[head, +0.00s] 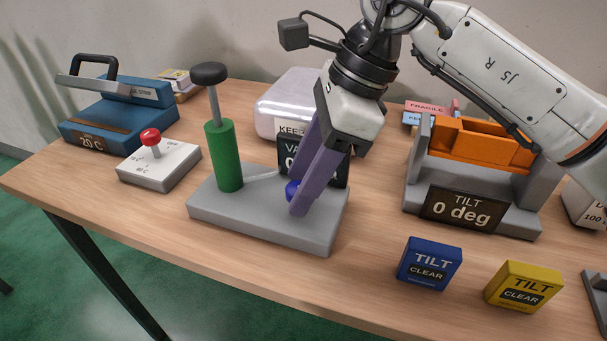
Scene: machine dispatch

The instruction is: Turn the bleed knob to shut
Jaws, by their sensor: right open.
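The bleed knob (292,190) is a small blue knob on the grey base (250,220) of the vacuum device, mostly hidden behind my right gripper's fingers. My right gripper (298,203) points down at the knob with its purple fingers open, one on the near side of it. I cannot tell whether the fingers touch the knob. On the same base stand a green cylinder (223,156) with a black-topped plunger (208,73) and a dark display (286,152), its text mostly covered by the fingers. My left gripper is not in view.
To the left are a blue press reading 20 C (110,125) and a white box with a red lever (158,166). To the right is a tilt stand reading 0 deg (462,208). Blue (429,263) and yellow (523,286) "TILT CLEAR" boxes sit near the front edge.

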